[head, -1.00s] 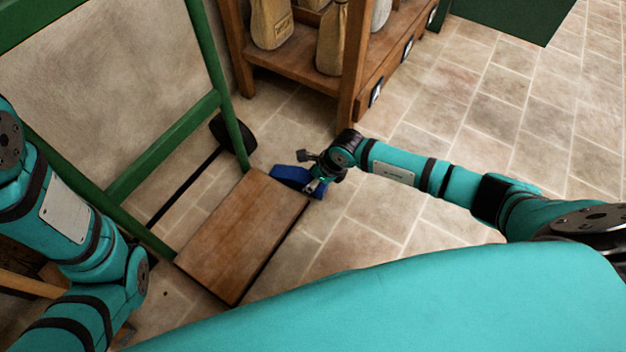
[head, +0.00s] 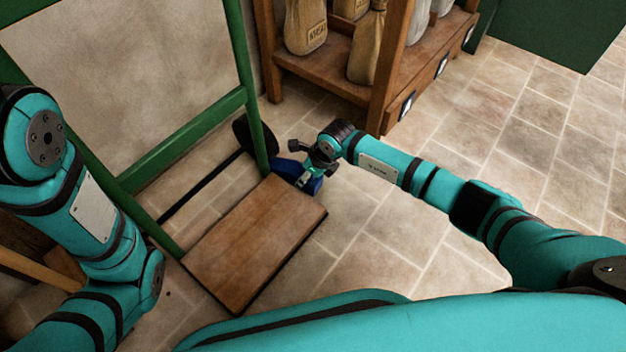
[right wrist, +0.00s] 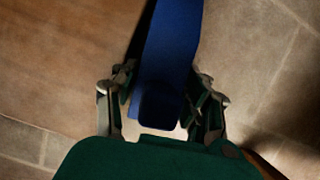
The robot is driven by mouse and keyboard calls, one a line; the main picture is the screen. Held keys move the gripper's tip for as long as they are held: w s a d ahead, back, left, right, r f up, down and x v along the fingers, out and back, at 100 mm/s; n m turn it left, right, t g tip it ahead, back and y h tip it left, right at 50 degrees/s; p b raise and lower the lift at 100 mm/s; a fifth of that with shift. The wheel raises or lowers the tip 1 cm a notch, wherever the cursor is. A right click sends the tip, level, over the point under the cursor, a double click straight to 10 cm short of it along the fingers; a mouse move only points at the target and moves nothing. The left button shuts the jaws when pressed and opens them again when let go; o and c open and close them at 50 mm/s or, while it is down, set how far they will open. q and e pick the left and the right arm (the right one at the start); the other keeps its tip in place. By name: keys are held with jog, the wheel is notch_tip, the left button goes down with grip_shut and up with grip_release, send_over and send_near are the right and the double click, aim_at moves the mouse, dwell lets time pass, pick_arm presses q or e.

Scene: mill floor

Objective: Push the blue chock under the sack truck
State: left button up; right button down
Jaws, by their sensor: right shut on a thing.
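The sack truck has a green frame (head: 205,143) and a brown wooden plate (head: 250,245) low over the floor. A black wheel (head: 242,133) shows behind the frame. The blue chock (head: 284,167) lies at the plate's far right edge, near the foot of the green upright. My right gripper (head: 309,172) is shut on its near end. In the right wrist view the chock (right wrist: 172,45) runs between the fingers (right wrist: 163,97) and along the plate's side. Whether its far end is under the truck cannot be told. My left arm shows; its gripper does not.
A wooden shelf (head: 335,82) with several sacks stands behind the chock, its post close to my right wrist. A dark green box (head: 560,30) is at the top right. The tiled floor (head: 400,235) right of the plate is clear.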

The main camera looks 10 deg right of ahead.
jog(key=shift+w+a, duration=0.2)
jog(key=shift+a, duration=0.15)
dwell(0.3)
dwell(0.7)
jog(key=c, duration=0.6)
grip_release()
jog(key=shift+f, duration=0.1)
jog(key=shift+s+d, duration=0.1)
jog(key=shift+d, duration=0.05)
jog(key=shift+d+r, duration=0.1)
jog(key=shift+r, duration=0.2)
jog(key=v, duration=1.1)
jog(key=shift+r, duration=0.15)
